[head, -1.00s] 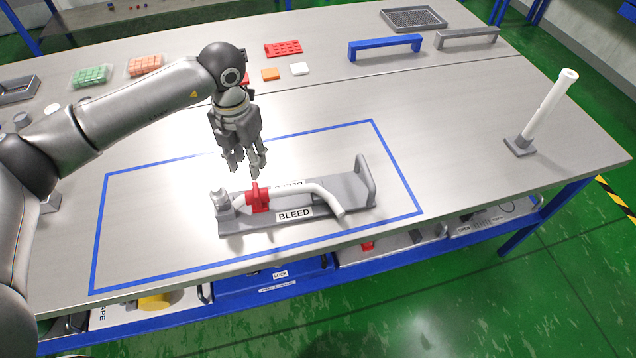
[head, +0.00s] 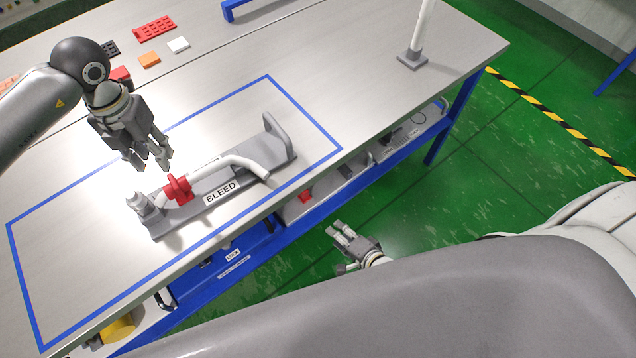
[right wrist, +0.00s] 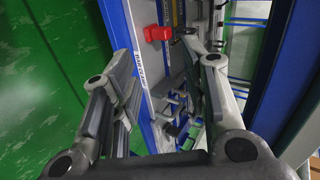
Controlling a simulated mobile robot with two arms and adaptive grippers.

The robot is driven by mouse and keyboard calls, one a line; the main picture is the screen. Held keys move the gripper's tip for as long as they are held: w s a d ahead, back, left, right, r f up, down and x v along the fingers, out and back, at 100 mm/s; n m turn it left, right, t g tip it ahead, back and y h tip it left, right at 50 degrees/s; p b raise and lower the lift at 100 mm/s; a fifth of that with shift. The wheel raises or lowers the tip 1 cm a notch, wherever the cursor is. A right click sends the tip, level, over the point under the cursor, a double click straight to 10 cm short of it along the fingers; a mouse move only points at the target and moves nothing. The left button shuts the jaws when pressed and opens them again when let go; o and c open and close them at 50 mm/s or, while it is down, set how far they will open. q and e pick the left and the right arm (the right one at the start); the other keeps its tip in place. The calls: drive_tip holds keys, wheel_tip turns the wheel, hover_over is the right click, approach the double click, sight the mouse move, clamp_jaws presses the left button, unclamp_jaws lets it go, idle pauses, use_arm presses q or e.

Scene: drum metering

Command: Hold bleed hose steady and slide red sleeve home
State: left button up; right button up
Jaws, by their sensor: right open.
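The white bleed hose (head: 240,161) lies along a grey fixture (head: 185,222) labelled BLEED, its free end bent over the front edge. The red sleeve (head: 178,188) sits around the hose near its left end, a short way from the grey fitting (head: 138,202). My left gripper (head: 151,164) is open and empty, just above and behind the sleeve, apart from it. My right gripper (head: 340,247) is open and empty, in front of the table and below its top. The right wrist view shows its spread fingers (right wrist: 158,52) with nothing between them.
Blue tape (head: 308,112) outlines the area around the fixture. A white post on a grey base (head: 412,58) stands at the table's right end. Red, orange and white pieces (head: 155,30) lie behind. The blue-framed lower shelf holds bins and a red item (head: 305,196).

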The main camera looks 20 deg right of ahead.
drive_tip(key=w+a+r+m+t+y, duration=0.1)
drive_tip(key=w+a+r+m+t, duration=0.1)
drive_tip(key=w+r+m, duration=0.3)
drive_tip(key=a+r+m+t, duration=0.1)
drive_tip(key=r+m+t, duration=0.1)
drive_tip(key=r+m, duration=0.35)
drive_tip(key=m+t, duration=0.3)
drive_tip(key=m, duration=0.6)
approach(291, 152)
drive_tip(key=x, duration=0.9)
drive_tip(key=shift+w, duration=0.3)
clamp_jaws()
